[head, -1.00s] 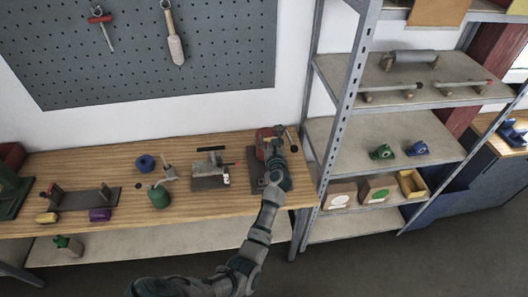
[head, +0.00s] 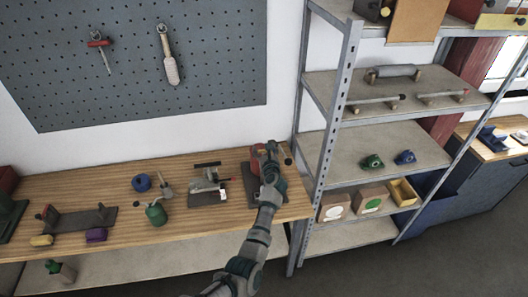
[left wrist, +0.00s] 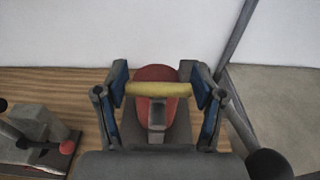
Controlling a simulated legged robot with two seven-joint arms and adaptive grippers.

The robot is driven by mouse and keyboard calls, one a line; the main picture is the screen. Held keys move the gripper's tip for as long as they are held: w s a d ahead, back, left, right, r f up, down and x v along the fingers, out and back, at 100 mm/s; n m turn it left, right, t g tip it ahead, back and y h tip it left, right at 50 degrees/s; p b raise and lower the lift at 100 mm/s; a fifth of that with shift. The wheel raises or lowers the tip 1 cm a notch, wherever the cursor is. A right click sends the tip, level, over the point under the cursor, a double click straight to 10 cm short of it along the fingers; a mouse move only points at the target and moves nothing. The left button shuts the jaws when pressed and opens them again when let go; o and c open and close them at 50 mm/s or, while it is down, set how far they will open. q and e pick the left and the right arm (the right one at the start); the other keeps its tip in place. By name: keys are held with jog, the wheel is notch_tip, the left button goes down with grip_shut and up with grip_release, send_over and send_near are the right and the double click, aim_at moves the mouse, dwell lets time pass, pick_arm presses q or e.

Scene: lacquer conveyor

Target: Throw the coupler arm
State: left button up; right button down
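A red unit (head: 256,160) on a dark base stands at the right end of the wooden bench; it appears to be the coupler. My left gripper (head: 270,164) is over its near side and hides part of it. In the left wrist view, the red rounded body (left wrist: 155,74) is straight ahead, with a yellow crossbar (left wrist: 158,90) in front of it. The left gripper's fingers (left wrist: 160,92) are wide apart, one at each end of this bar. I cannot tell whether they touch it. My right gripper is not in view.
A clamp-like fixture (head: 208,187) stands left of the red unit; it also shows in the left wrist view (left wrist: 40,135). A green can (head: 156,213) and a blue spool (head: 141,183) are farther left. A metal shelf (head: 338,130) stands close on the right.

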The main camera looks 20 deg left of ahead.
pick_arm(q)
jog(key=shift+o, duration=0.6)
jog(key=shift+f, duration=0.15)
jog(key=shift+s+d+f, duration=0.1)
jog(key=shift+d, duration=0.05)
jog(key=v, duration=0.7)
